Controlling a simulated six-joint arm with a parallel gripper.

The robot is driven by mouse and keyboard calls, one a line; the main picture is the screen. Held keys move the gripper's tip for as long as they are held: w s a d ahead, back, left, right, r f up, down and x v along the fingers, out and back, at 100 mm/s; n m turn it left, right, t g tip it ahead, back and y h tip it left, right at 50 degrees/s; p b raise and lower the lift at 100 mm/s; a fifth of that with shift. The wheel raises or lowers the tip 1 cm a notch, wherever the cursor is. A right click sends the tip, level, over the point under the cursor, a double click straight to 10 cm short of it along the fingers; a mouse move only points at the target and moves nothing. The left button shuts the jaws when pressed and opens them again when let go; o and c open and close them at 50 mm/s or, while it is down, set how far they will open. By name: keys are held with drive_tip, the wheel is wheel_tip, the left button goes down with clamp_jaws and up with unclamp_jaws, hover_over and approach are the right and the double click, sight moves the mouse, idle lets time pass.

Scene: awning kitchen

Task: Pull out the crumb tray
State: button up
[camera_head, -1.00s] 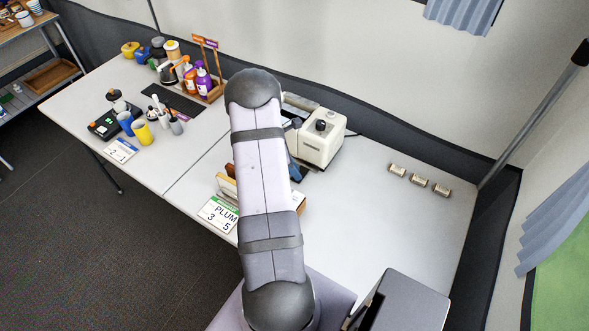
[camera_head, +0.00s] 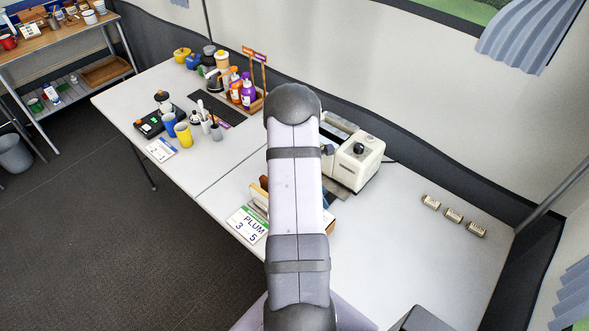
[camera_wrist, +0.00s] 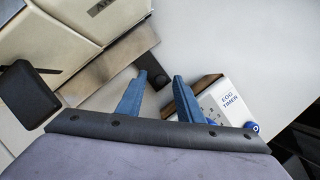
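The cream toaster (camera_head: 356,160) stands on the white table, just right of my arm in the head view. In the wrist view its cream side (camera_wrist: 75,35) fills the upper left, with a black lever (camera_wrist: 28,95). A grey-brown metal strip, which looks like the crumb tray (camera_wrist: 112,70), runs along its base. My gripper (camera_wrist: 160,76) has two blue fingers, spread apart. The strip's end shows between or just beyond the tips; I cannot tell whether they touch it. My arm hides most of the gripper in the head view.
Bottles (camera_head: 243,92) and cups (camera_head: 183,135) stand on the left table. Three small items (camera_head: 453,215) lie right; the table between is clear.

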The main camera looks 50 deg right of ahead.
sight(332, 198)
drive_tip(key=shift+d, duration=1.55)
drive_tip(key=w+a+r+n+h+b, duration=0.25)
drive_tip(key=w+r+b, duration=0.35)
drive_tip(key=r, duration=0.4)
drive_tip(key=w+a+r+n+t+h+b, duration=0.1)
drive_tip(key=w+a+r+t+b, duration=0.1)
drive_tip(key=w, duration=0.5)
drive_tip(key=w+a+r+n+t+h+b, duration=0.1)
drive_tip(key=w+a+r+t+b, duration=0.1)
drive_tip(key=w+b, duration=0.3)
drive_tip(key=w+a+r+n+t+h+b, duration=0.1)
drive_tip(key=w+a+r+t+b, duration=0.1)
drive_tip(key=w, duration=0.7)
drive_tip(key=shift+a+t+b, duration=0.7)
drive_tip(key=shift+a+b, duration=0.5)
drive_tip(key=shift+a, duration=0.1)
